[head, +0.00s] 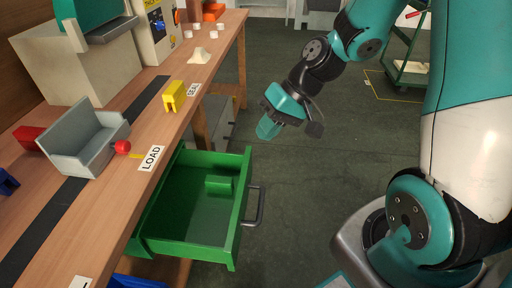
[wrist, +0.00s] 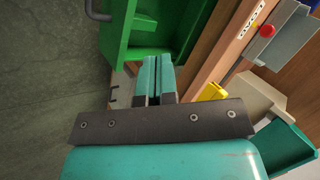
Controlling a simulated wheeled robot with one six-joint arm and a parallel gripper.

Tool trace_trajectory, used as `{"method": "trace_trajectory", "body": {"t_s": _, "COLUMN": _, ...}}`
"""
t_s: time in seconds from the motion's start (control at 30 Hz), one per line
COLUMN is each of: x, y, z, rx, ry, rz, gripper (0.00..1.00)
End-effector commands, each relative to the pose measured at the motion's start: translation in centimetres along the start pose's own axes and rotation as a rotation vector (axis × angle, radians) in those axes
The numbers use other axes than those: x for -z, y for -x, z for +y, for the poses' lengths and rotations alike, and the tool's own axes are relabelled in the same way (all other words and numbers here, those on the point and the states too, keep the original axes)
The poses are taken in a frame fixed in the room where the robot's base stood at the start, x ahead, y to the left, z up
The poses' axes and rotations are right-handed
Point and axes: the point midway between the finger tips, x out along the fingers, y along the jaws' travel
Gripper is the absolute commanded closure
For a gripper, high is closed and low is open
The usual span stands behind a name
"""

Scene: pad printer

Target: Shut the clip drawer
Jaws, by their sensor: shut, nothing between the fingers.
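The green clip drawer (head: 200,205) stands pulled out from under the bench's front edge in the head view. A green block (head: 219,185) lies inside it, and a grey bar handle (head: 254,206) sits on its front. My gripper (head: 268,130) is shut and empty, in the air beyond the drawer and to the right of the bench. In the wrist view my gripper's fingers (wrist: 155,78) are together, and the green drawer (wrist: 148,30) shows past them. Part of its handle (wrist: 95,10) shows at the top. I see no contact between fingers and drawer.
The wooden bench (head: 140,125) runs along the left. On it are a grey tray (head: 85,150) with a red knob (head: 122,147), a yellow block (head: 174,95) and a printing machine (head: 85,50). The floor (head: 310,190) right of the drawer is clear. A green trolley (head: 405,65) stands far back.

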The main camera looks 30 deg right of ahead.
Motion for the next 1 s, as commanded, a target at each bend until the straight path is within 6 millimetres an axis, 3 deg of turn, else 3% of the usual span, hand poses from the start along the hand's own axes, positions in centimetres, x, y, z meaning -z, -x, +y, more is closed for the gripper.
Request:
{"method": "trace_trajectory", "body": {"t_s": 0.03, "x": 0.9, "y": 0.1, "z": 2.8, "rx": 0.031, "ry": -0.103, "rz": 0.038, "gripper": 1.0}}
{"method": "trace_trajectory", "body": {"t_s": 0.2, "x": 2.2, "y": -0.3, "z": 10.6, "rx": 0.114, "ry": -0.346, "rz": 0.184, "gripper": 1.0}}
{"method": "trace_trajectory", "body": {"t_s": 0.37, "x": 2.0, "y": -0.7, "z": 14.6, "rx": 0.153, "ry": -0.472, "rz": 0.268, "gripper": 1.0}}
{"method": "trace_trajectory", "body": {"t_s": 0.63, "x": 2.4, "y": -2.9, "z": 15.7, "rx": 0.165, "ry": -0.504, "rz": 0.291, "gripper": 1.0}}
{"method": "trace_trajectory", "body": {"t_s": 1.0, "x": 4.8, "y": -10.3, "z": 15.0, "rx": 0.163, "ry": -0.502, "rz": 0.288, "gripper": 1.0}}
